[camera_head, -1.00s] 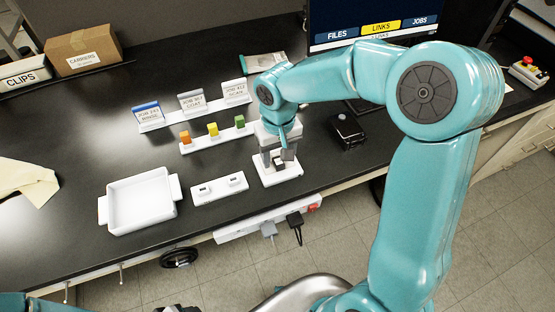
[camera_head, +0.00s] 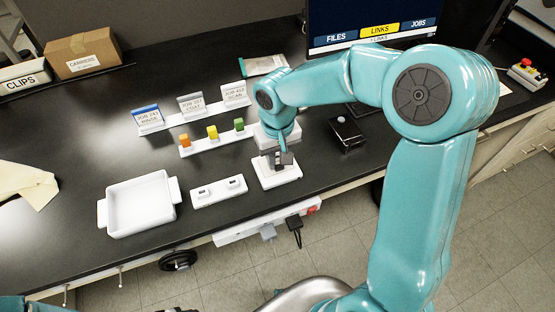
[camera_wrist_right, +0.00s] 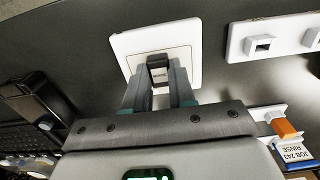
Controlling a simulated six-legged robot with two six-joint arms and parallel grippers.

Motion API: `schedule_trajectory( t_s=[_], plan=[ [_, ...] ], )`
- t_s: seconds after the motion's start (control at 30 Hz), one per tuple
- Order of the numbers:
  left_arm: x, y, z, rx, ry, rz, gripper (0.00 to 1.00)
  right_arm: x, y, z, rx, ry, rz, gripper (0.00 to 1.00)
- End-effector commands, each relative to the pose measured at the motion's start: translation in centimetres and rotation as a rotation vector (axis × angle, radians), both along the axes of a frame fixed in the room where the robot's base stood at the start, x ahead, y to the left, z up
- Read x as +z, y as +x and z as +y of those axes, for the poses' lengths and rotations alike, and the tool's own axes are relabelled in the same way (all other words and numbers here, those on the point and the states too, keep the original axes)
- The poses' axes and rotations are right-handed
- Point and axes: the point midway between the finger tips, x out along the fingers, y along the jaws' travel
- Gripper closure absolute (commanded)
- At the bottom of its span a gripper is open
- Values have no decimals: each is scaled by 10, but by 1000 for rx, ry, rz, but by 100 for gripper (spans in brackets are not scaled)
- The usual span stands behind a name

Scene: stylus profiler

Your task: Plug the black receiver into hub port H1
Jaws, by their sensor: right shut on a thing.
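The black receiver (camera_wrist_right: 157,66) is between the fingertips of my right gripper (camera_wrist_right: 159,82) in the right wrist view. The gripper is shut on it, at a square white plate (camera_wrist_right: 190,40). Whether the receiver touches the plate is unclear. In the head view my right gripper (camera_head: 277,160) points down over this plate (camera_head: 285,178), and the receiver is mostly hidden. A white bar with two ports (camera_head: 218,192), likely the hub, lies just left of the plate. It also shows in the wrist view (camera_wrist_right: 285,38); I cannot read port labels. My left gripper is out of view.
A white tray (camera_head: 140,228) stands left of the bar. A rack with orange, yellow and green blocks (camera_head: 212,132) and job cards (camera_head: 190,103) are behind. A black box (camera_head: 347,135) stands to the right. A power strip (camera_head: 265,228) hangs below the bench edge.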

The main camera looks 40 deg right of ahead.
Motion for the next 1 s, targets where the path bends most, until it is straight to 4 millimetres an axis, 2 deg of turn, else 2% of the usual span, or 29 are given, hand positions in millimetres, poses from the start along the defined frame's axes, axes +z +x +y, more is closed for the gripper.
schedule_trajectory(
  t_s=[0.17,0.4,0.6,0.8,1.0],
  plan=[
    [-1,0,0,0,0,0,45,34,1,0,1,0,-7,100],
    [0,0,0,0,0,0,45,110,1,1,1,1,-8,100],
    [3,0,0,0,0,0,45,161,1,1,2,1,-4,100],
    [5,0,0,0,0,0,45,186,0,0,1,1,0,100],
    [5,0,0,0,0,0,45,191,0,0,1,0,2,100]
  ],
)
